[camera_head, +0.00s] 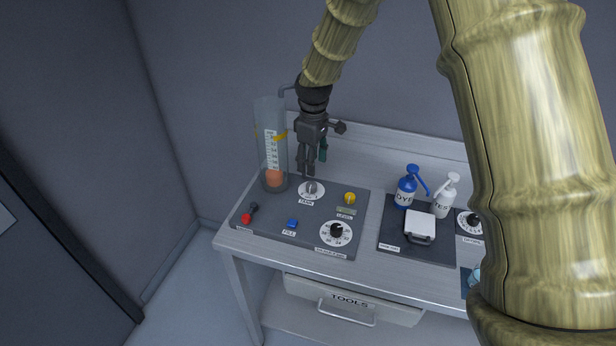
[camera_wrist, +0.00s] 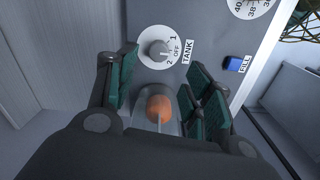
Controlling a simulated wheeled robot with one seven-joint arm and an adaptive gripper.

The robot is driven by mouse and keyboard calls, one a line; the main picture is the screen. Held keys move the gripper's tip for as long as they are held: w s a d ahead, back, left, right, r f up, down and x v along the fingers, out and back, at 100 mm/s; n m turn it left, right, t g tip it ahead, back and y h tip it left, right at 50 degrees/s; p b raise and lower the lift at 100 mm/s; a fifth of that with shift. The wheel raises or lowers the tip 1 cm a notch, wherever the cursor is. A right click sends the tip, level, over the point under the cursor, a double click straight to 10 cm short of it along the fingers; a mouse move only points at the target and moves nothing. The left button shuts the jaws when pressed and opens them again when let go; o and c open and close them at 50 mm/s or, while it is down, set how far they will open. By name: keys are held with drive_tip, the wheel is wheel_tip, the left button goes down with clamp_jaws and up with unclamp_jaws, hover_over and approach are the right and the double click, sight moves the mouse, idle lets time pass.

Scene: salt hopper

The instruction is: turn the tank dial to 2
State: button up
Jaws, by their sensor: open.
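The tank dial (camera_head: 311,188) is a grey knob on a round white plate, on the dark panel beside the TANK label. In the wrist view the dial (camera_wrist: 158,48) shows the marks 1, OFF and 2; I cannot tell for sure which mark the knob points at. My gripper (camera_head: 310,171) is open and empty, pointing down just above the dial. In the wrist view its green-padded fingers (camera_wrist: 165,72) are spread apart, and the dial lies beyond their tips, not visibly touched. The clear tank (camera_head: 270,140) with an orange float (camera_head: 273,179) stands left of the dial.
The panel also carries a yellow LEVEL knob (camera_head: 350,198), a red-tipped lever (camera_head: 248,216), a blue FILL button (camera_head: 292,223) and a numbered dial (camera_head: 337,232). Blue (camera_head: 406,192) and white (camera_head: 443,204) pump bottles stand to the right. A TOOLS drawer (camera_head: 350,300) is below.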

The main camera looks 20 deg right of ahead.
sight(312, 185)
drive_tip(key=f, duration=0.2)
drive_tip(key=w+f+p, duration=0.1)
drive_tip(key=f, duration=0.2)
drive_tip(key=f+p, duration=0.1)
drive_tip(key=f, duration=0.1)
drive_tip(key=shift+w+f, duration=0.15)
drive_tip(key=shift+f, duration=0.45)
drive_tip(key=shift+s+f+p, duration=0.1)
drive_tip(key=shift+s+p, duration=0.2)
drive_tip(key=shift+s, duration=0.6)
drive_tip(key=shift+w+f, duration=0.5)
drive_tip(key=shift+w, duration=0.1)
drive_tip(key=shift+s+r, duration=0.3)
drive_tip(key=c, duration=0.8)
drive_tip(key=shift+f, duration=0.1)
drive_tip(key=shift+c, duration=1.1)
